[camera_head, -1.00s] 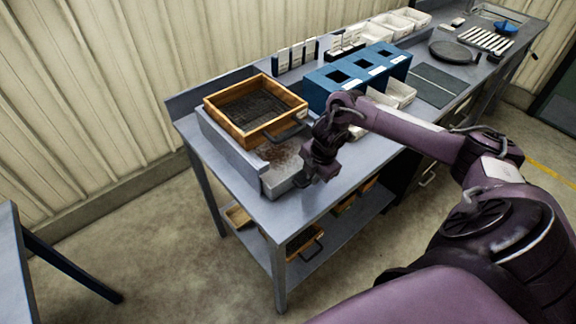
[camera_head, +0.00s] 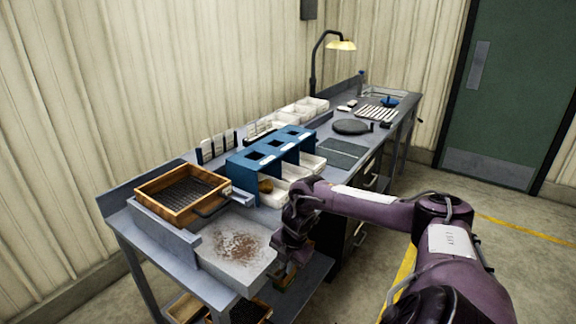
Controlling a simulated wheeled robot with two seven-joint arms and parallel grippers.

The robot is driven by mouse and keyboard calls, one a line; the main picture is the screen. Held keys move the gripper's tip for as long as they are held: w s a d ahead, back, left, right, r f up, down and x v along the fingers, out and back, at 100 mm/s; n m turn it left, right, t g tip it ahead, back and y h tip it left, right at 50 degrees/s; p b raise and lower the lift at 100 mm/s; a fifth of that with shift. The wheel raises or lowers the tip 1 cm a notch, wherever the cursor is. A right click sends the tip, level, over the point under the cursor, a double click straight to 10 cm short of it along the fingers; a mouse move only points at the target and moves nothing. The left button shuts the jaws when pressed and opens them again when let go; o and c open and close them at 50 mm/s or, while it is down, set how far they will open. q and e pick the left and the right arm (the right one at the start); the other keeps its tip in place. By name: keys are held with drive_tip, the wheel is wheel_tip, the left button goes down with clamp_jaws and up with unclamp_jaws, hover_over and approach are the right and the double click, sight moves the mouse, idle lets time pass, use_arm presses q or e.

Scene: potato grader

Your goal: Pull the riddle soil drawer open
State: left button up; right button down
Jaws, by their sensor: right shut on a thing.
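The riddle soil drawer (camera_head: 258,264) is a grey metal tray with brown soil spread on its floor. It stands pulled out from the grey housing (camera_head: 158,214) under the wooden riddle (camera_head: 181,211). My right gripper (camera_head: 281,268) is at the drawer's front right edge, pointing down, and is shut on the drawer's handle. The gripper itself hides the handle and the fingertips. My left gripper is not in view.
A blue box with openings (camera_head: 238,178) and white trays (camera_head: 312,162) stands behind my right gripper. The bench (camera_head: 131,235) runs on to a lamp (camera_head: 340,46) at the back. A lower shelf (camera_head: 305,286) holds more riddles. Open floor lies at right.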

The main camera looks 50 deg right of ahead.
drive_tip(key=c, duration=1.8)
unclamp_jaws()
drive_tip(key=o, duration=0.3)
drive_tip(key=shift+r, duration=0.4)
use_arm(q)
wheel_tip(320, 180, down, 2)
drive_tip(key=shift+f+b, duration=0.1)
drive_tip(key=shift+b, duration=0.95)
use_arm(e)
wheel_tip(320, 180, up, 7)
drive_tip(key=s, duration=0.1)
drive_tip(key=shift+s, duration=0.2)
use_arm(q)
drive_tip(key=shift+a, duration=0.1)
use_arm(e)
drive_tip(key=shift+s+f, duration=0.1)
drive_tip(key=shift+f, duration=0.05)
